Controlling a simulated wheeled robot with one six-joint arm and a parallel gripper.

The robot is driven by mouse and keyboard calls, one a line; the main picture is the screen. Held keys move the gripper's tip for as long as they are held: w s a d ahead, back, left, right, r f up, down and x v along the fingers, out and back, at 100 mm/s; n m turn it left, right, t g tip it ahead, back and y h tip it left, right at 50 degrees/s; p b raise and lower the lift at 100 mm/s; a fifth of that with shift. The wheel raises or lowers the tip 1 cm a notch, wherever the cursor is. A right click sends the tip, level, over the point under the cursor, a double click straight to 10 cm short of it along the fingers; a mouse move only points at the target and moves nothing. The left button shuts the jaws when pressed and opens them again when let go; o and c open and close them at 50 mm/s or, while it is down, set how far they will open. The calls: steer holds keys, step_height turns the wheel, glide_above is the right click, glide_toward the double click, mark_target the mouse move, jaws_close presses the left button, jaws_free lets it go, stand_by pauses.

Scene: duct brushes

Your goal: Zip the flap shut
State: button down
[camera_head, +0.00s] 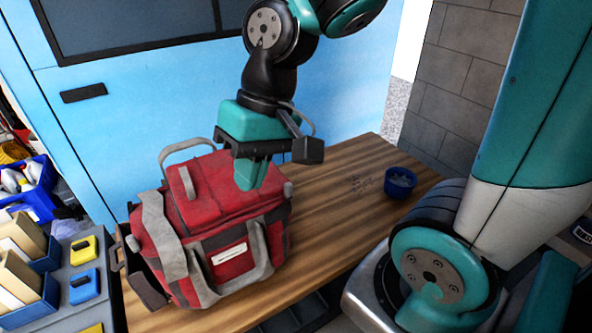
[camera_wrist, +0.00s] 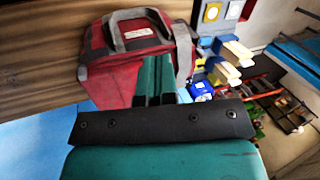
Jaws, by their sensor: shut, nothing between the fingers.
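A red bag (camera_head: 224,262) with grey straps and handles stands on the wooden table. Its red top flap (camera_head: 213,184) looks lowered over the top; I cannot make out the zip or its pull. My gripper (camera_head: 248,186) is over the right part of the bag's top, fingers pointing down, shut and empty. I cannot tell whether the fingertips touch the flap. In the wrist view the bag (camera_wrist: 108,80) shows beyond the shut teal fingers, which hide part of it.
The wooden table (camera_head: 345,210) has free room right of the bag. A blue bowl (camera_head: 399,182) with small items stands near its right end. A light blue panel (camera_head: 130,120) rises behind. Shelves with boxes and bins (camera_head: 30,262) are at the left.

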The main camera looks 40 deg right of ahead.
steer(key=w+d+f+m+p, duration=0.2)
steer(key=w+d+f+m, duration=0.15)
steer(key=d+m, duration=0.75)
steer(key=w+d+f+m+p, duration=0.2)
steer(key=w+d+m, duration=0.2)
steer(key=d+m, duration=0.75)
steer(key=n+p, duration=0.1)
steer(key=n, duration=0.1)
glide_toward(292, 193)
step_height(292, 193, down, 5)
steer(key=shift+w+a+t+p, duration=0.2)
steer(key=shift+a+t+p, duration=0.1)
steer(key=shift+a, duration=0.1)
